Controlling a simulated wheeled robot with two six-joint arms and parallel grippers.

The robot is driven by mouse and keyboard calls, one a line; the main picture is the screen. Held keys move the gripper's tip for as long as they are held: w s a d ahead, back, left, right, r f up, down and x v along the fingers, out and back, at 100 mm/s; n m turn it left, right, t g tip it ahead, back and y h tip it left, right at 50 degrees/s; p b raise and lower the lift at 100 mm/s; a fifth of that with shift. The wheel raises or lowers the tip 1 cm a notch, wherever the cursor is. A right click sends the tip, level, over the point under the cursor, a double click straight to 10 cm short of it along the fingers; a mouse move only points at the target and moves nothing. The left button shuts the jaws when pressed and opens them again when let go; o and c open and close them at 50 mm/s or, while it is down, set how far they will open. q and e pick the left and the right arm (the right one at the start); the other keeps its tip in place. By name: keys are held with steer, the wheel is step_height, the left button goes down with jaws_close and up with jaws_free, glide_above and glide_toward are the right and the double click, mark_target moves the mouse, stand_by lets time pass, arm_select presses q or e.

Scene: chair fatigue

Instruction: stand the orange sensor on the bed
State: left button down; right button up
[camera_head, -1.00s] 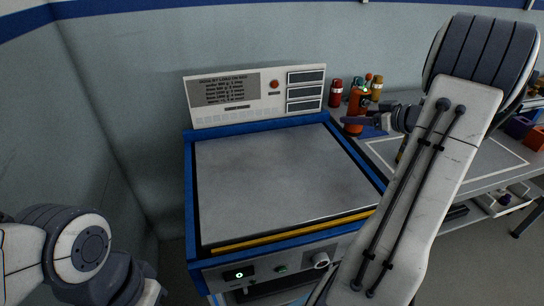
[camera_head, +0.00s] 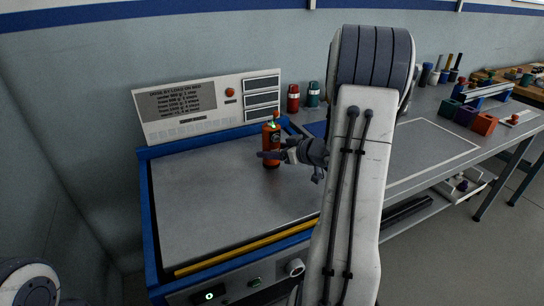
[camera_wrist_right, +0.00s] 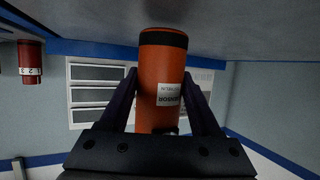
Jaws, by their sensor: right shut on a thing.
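The orange sensor (camera_head: 271,151) is an upright cylinder with a dark band and a white label, which shows in the right wrist view (camera_wrist_right: 160,65). My right gripper (camera_head: 272,156) is shut on it, with one finger on each side in the right wrist view. The sensor is over the back right part of the bed (camera_head: 205,195), a flat grey plate in a blue frame. I cannot tell whether its base touches the plate. My left gripper is out of view; only part of my left arm shows at the bottom left.
A panel (camera_head: 207,105) with a sign and displays stands behind the bed. A red canister (camera_head: 293,97) and a green canister (camera_head: 313,94) stand right of the panel. A yellow strip (camera_head: 245,248) runs along the bed's front. The rest of the bed is clear.

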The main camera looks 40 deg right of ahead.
steer(key=shift+f, duration=0.4)
steer(key=shift+f, duration=0.2)
steer(key=o, duration=1.5)
steer(key=shift+r, duration=0.1)
